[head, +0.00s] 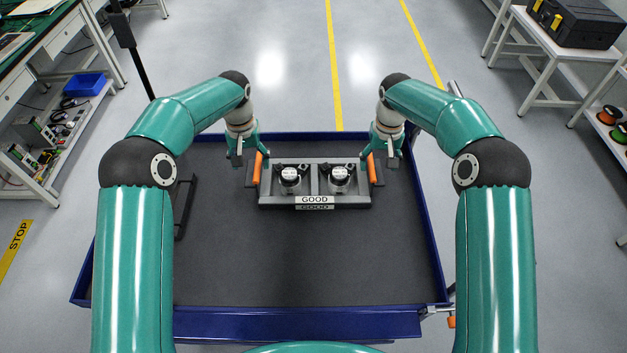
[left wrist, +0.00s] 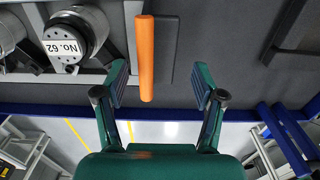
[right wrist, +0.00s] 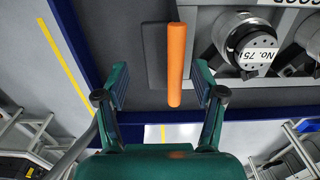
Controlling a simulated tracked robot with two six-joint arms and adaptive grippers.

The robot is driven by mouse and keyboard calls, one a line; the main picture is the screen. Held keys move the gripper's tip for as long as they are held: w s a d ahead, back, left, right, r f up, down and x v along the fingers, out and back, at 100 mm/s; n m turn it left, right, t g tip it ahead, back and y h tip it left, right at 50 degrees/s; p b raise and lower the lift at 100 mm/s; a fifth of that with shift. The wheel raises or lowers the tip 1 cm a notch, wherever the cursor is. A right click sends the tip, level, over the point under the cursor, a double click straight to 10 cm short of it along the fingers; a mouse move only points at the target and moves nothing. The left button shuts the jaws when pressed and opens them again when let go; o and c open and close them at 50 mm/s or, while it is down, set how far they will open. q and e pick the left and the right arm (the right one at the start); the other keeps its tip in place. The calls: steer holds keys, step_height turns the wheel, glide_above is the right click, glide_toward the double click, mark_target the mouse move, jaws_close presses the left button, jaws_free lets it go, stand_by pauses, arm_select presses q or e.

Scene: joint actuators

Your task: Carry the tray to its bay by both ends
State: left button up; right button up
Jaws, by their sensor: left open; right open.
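The grey tray (head: 355,201) sits on the dark mat of the blue-edged cart top, with a GOOD label (head: 314,199) on its front. It holds two silver-and-black actuators (head: 290,178), (head: 339,178). An orange handle stands at each end, the left one (head: 257,167) and the right one (head: 372,168). My left gripper (left wrist: 160,82) is open, its fingers on either side of the left handle's end. My right gripper (right wrist: 161,82) is open, its fingers likewise on either side of the right handle's end. Neither gripper is visibly touching a handle.
A black frame outline (head: 182,208), partly hidden by my left arm, lies on the mat left of the tray. The mat (head: 300,260) in front of the tray is clear. A raised blue rim (head: 290,322) borders the cart. Benches stand at both sides.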

mark_target(252, 172)
arm_select(q)
steer(key=shift+f, duration=2.15)
arm_select(e)
steer(key=shift+f, duration=2.15)
arm_select(q)
steer(key=c, duration=1.2)
arm_select(e)
steer(key=c, duration=1.2)
arm_select(q)
steer(key=shift+a, duration=0.1)
jaws_close()
arm_select(e)
jaws_close()
arm_select(q)
steer(key=shift+r, duration=0.1)
arm_select(e)
steer(key=shift+d+r, duration=0.1)
steer(key=shift+r, duration=0.05)
